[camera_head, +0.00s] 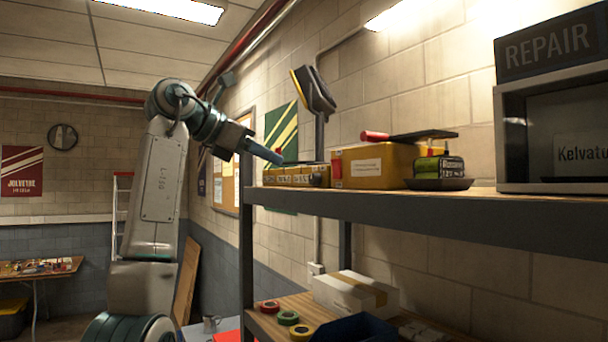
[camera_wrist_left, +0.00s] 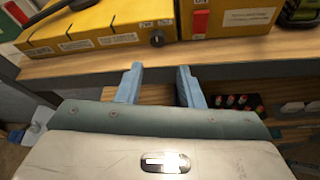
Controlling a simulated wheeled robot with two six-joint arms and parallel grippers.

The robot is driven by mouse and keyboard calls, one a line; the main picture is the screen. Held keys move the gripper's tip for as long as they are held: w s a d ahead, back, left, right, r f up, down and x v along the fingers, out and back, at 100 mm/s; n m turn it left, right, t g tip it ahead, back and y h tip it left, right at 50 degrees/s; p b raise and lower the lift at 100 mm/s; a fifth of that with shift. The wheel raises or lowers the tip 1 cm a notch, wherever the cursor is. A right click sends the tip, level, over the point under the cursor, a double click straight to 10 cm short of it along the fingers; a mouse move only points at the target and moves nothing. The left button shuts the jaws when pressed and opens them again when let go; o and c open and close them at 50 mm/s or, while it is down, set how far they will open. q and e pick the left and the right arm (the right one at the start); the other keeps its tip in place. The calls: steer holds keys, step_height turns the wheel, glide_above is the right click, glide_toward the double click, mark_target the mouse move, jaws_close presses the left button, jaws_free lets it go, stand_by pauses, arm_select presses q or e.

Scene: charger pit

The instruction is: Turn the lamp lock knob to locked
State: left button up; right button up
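The lamp has a yellow base box (camera_head: 290,174) on the upper shelf, with a grey arm and a black-and-yellow head (camera_head: 313,90) above it. In the left wrist view the base box (camera_wrist_left: 95,28) has several white labels on its front. A small black round knob (camera_wrist_left: 157,38) sits near the front's right end. Which way the knob is set is too small to tell. My left gripper (camera_head: 270,154) is in front of the lamp base. In the wrist view its blue fingers (camera_wrist_left: 158,85) are apart and empty, short of the knob and not touching it. My right gripper is not in view.
The shelf (camera_head: 420,212) has a front edge just beyond my fingers. A yellow box (camera_head: 377,166) with a red-handled tool (camera_head: 408,135), a dark dish (camera_head: 440,184) and a grey cabinet (camera_head: 510,135) stand to the right. Tape rolls (camera_head: 288,318) and a carton (camera_head: 355,292) lie below.

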mark_target(311, 180)
arm_select(q)
steer(key=p+x, duration=0.5)
steer(key=x, duration=0.5)
steer(key=shift+w+a, duration=0.1)
steer(key=shift+w+f, duration=0.2)
steer(key=shift+f, duration=0.05)
steer(key=shift+w+f, duration=0.1)
steer(key=shift+c, duration=0.2)
